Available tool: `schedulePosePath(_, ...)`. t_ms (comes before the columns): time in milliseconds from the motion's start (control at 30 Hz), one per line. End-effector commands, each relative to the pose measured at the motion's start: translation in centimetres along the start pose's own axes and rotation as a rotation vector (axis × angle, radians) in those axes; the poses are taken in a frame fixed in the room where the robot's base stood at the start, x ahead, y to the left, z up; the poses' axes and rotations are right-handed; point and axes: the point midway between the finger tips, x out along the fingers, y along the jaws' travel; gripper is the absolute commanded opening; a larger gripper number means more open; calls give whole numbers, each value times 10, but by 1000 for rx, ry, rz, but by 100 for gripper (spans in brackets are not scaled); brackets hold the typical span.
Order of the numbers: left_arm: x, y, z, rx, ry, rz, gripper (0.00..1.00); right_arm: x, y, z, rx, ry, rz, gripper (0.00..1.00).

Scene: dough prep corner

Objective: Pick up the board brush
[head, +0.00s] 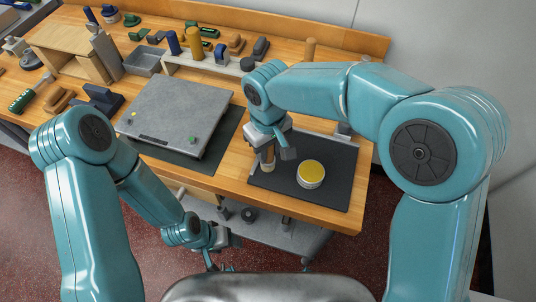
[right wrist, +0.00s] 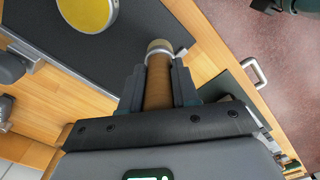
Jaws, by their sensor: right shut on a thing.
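The board brush, as I take it, is a round brown wooden piece with a pale end. It shows in the head view (head: 267,156) over the left part of the dark mat (head: 327,197), and in the right wrist view (right wrist: 158,82). My right gripper (head: 268,142) points down and is shut on its wooden shaft, with a finger on each side. I cannot tell whether its lower end touches the mat. My left gripper (head: 224,238) hangs low in front of the bench, away from the brush; its jaws are too small to read.
A round tin with a yellow top (head: 311,173) stands on the mat, right of the brush. A grey slab (head: 181,112) lies to the left on another dark mat. Tools and blocks crowd the back and left of the wooden bench (head: 233,184). A grey shelf (head: 290,243) sits below.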

Motion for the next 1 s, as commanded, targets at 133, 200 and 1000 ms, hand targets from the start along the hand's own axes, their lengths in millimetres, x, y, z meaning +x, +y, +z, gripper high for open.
schedulePosePath(133, 3, -1, 0, 0, 0, 0, 62, -34, 0, -2, 1, 7, 1, 0)
schedulePosePath(200, 4, -2, 0, 0, 0, 0, 62, -52, 0, -1, 1, 7, 1, 0)
schedulePosePath(1000, 0, 0, 0, 0, 0, 0, 62, -167, 0, 0, 1, 0, 1, 0)
